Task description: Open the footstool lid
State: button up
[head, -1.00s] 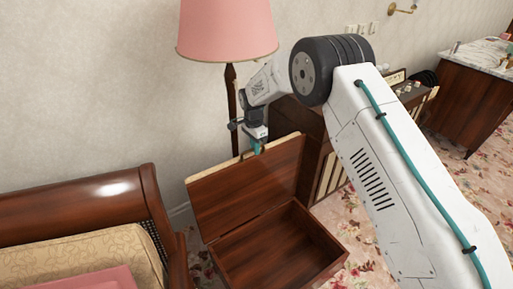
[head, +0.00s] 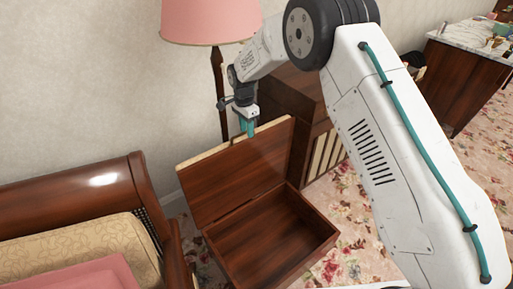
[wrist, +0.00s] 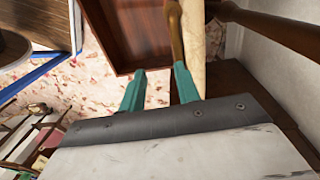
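The footstool is a brown wooden box (head: 318,238) with its lid (head: 232,182) raised on the hinge to a steep angle, the inside facing me. The lid's outer face has cream padding, seen as a thin strip along the top edge and in the wrist view (wrist: 193,45). The box interior is open and looks empty. My gripper (head: 247,127) is at the middle of the lid's top edge. In the wrist view, its teal fingers (wrist: 159,70) are apart with carpet showing between them. The right finger is by the lid's edge; I cannot tell whether it touches.
A pink-shaded floor lamp (head: 210,22) stands behind the lid. A wooden cabinet (head: 300,105) is close behind on the right. A sofa (head: 75,200) with cushions is at the left. Flowered carpet (head: 455,160) is clear at the right.

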jog(key=s+d+r, duration=0.1)
jog(key=s+d, duration=0.2)
jog(key=s, duration=1)
jog(key=shift+d+r, duration=0.15)
jog(key=shift+d, duration=0.1)
jog(key=shift+s, duration=0.1)
jog(key=s+d+r+n, duration=0.3)
jog(key=s+d+r, duration=0.5)
jog(key=s, duration=0.3)
jog(key=s+d+r+n+t, duration=0.1)
jog(key=s+d+r+n, duration=0.3)
jog(key=s+d+r, duration=0.3)
jog(key=s+d+r+n+t, duration=0.1)
jog(key=s+d+r+n, duration=0.3)
jog(key=s+d+r, duration=0.4)
jog(key=s+r, duration=0.4)
jog(key=s, duration=0.4)
jog(key=shift+d, duration=0.3)
